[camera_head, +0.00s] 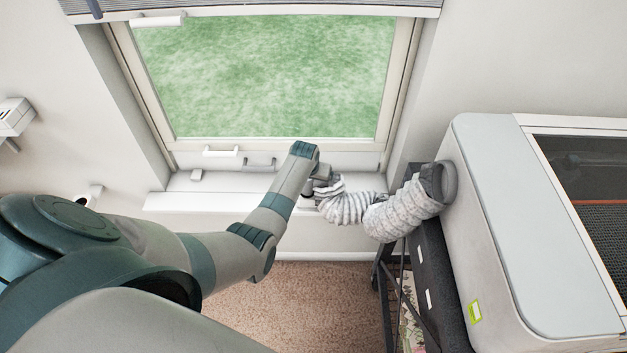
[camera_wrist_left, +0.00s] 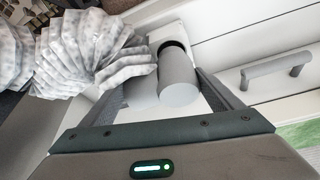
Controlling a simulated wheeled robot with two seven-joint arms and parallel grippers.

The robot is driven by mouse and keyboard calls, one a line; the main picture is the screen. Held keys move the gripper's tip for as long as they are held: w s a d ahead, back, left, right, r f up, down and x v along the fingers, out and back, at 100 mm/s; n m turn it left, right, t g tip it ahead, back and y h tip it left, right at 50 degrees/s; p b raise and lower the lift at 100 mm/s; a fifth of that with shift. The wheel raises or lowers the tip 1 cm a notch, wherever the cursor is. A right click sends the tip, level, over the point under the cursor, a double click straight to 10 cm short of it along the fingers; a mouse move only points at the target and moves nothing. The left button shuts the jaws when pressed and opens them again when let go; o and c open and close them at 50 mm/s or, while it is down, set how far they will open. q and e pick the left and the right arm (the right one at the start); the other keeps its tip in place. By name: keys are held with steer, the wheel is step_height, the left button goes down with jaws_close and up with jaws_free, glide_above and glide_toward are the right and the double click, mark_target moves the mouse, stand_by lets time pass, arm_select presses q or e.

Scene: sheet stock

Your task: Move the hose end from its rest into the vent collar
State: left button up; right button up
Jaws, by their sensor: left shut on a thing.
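My left gripper (camera_head: 316,186) is at the window sill, at the free end of the pale ribbed hose (camera_head: 345,207). In the left wrist view the gripper (camera_wrist_left: 165,88) is shut on the smooth grey hose end (camera_wrist_left: 178,82), with the hose (camera_wrist_left: 85,52) running off to the left. A white block with a dark round opening (camera_wrist_left: 172,45) is directly behind the hose end. I cannot tell whether it is the rest or the collar, nor whether the hose end sits in it. A white round fitting with a dark mouth (camera_head: 84,198), possibly the vent collar, is on the left wall.
The hose joins a large white machine (camera_head: 485,210) on a dark stand at the right. The window sill (camera_head: 235,201) is mostly bare. A grey handle (camera_wrist_left: 275,72) is on the window frame close by. A small white box (camera_head: 14,116) is on the left wall.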

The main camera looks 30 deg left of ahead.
mark_target(314, 188)
stand_by(0.3)
arm_select(q)
steer(key=shift+f+b, duration=0.3)
steer(key=shift+f, duration=0.25)
stand_by(0.7)
steer(key=shift+f+b, duration=0.3)
steer(key=shift+f, duration=0.45)
stand_by(0.6)
steer(key=shift+f, duration=0.5)
stand_by(1.3)
steer(key=shift+s+d+f, duration=0.1)
steer(key=shift+s+f, duration=0.1)
steer(key=shift+f, duration=0.05)
stand_by(0.9)
steer(key=o, duration=1)
steer(key=shift+w, duration=0.1)
steer(key=shift+r, duration=0.1)
